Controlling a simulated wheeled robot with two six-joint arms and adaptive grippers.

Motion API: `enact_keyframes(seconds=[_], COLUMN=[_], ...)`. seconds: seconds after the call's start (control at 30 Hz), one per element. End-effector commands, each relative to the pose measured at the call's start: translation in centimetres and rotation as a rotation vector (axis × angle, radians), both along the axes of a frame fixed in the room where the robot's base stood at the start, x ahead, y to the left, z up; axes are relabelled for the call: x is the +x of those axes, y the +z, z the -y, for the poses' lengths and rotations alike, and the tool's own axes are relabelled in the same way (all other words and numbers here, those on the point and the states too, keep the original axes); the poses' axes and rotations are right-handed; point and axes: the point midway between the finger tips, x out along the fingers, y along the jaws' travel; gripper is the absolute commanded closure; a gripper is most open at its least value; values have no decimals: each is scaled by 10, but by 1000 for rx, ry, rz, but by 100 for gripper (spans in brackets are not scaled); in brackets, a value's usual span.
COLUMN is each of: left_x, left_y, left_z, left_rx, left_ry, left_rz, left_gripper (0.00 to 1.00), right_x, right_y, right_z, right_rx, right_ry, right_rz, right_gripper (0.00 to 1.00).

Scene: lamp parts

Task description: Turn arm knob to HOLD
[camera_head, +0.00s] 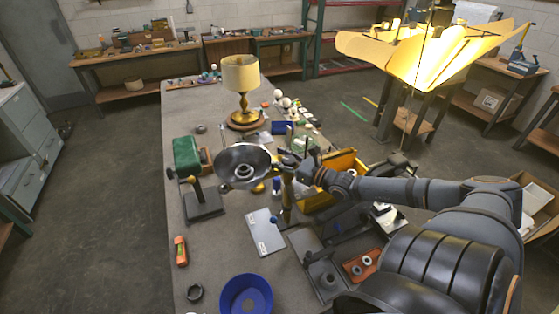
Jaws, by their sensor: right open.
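A silver dish-shaped lamp head (243,167) hangs over the middle of the workbench, its open side toward me. A brass upright (288,200) stands just right of it. My right gripper (284,160) is beside the lamp head, at the upper end of this upright. Its jaws are open. The fingers are small and dark here, and I cannot tell whether they touch anything. The arm knob and any HOLD mark cannot be made out; the gripper and lamp head may cover them. My left gripper is not in view.
A table lamp (241,75) with a cream shade stands farther back. A green padded block (187,153) and a dark stand (204,207) are at left.

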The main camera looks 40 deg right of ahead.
Motion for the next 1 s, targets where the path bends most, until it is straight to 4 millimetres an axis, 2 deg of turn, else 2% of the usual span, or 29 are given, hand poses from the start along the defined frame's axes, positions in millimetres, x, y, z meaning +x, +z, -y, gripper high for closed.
enact_keyframes(seconds=[0.07,0.4,0.43,0.77,1.0], left_x=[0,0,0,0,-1], left_y=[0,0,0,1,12], left_z=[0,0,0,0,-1], left_rx=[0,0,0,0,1], left_ry=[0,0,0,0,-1], left_rz=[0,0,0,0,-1], left_gripper=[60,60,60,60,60], right_x=[0,0,0,-1,-1], right_y=[0,0,0,-1,2], right_z=[0,0,0,1,2], right_rx=[0,0,0,0,5], right_ry=[0,0,0,-2,-55], right_rz=[0,0,0,-2,-1], right_gripper=[51,96,98,100,100])
